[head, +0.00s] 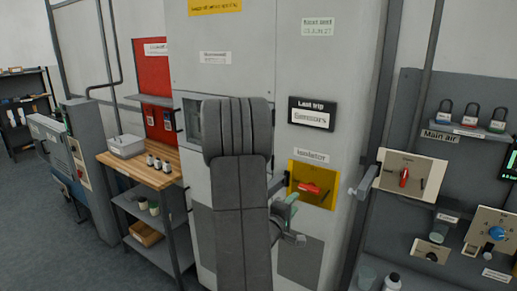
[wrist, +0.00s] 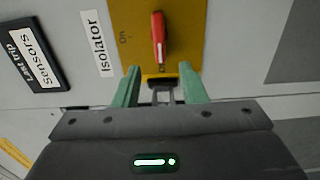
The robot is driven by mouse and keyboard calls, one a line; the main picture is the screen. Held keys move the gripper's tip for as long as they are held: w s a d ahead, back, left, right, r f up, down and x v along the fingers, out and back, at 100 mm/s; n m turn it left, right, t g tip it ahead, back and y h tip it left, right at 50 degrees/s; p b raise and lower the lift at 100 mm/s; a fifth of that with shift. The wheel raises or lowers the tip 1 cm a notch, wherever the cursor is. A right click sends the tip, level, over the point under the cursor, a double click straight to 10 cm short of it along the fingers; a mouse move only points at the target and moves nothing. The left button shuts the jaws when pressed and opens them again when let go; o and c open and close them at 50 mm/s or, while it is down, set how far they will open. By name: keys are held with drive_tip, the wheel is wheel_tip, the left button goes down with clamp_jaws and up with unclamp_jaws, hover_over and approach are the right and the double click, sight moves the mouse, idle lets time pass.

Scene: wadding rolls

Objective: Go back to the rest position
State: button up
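The isolator is a yellow plate (head: 328,195) with a red handle (head: 309,188) on the grey cabinet front. In the head view the handle lies roughly sideways. In the wrist view the yellow plate (wrist: 190,25) and red handle (wrist: 158,40) are just beyond my gripper (wrist: 160,78), with the word "On" beside the handle. My green fingers stand apart, and the handle is not between them. A grey bracket-like piece shows between the fingers; I cannot tell whether they touch it. In the head view my gripper (head: 287,205) is beside the plate's lower left, partly hidden by my arm.
A panel with a second red switch (head: 404,177) and several padlocks (head: 470,119) is at the right. A wooden-topped cart (head: 140,172) with a white tray (head: 126,146) and small jars stands at the left. Open floor (head: 45,225) shows at the far left.

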drive_tip(key=p+x, duration=0.2)
drive_tip(key=x, duration=0.7)
drive_tip(key=shift+w+d, duration=0.25)
drive_tip(key=shift+w, duration=0.05)
drive_tip(key=shift+s+a, duration=0.1)
drive_tip(key=b, duration=0.3)
approach(306, 189)
drive_tip(key=p+x, duration=0.3)
drive_tip(key=x, duration=0.6)
drive_tip(key=shift+w+f, duration=0.15)
drive_tip(key=shift+w, duration=0.1)
drive_tip(key=shift+f+m, duration=0.1)
drive_tip(key=shift+m, duration=0.4)
drive_tip(key=shift+s+m+b, duration=0.2)
drive_tip(key=shift+m+b, duration=0.2)
drive_tip(key=shift+m, duration=0.5)
drive_tip(key=shift+r+m+b, duration=0.15)
drive_tip(key=shift+m+b, duration=0.1)
drive_tip(key=shift+m, duration=0.75)
drive_tip(key=shift+r+m+b, duration=0.15)
drive_tip(key=shift+m+b, duration=0.1)
drive_tip(key=shift+m, duration=0.75)
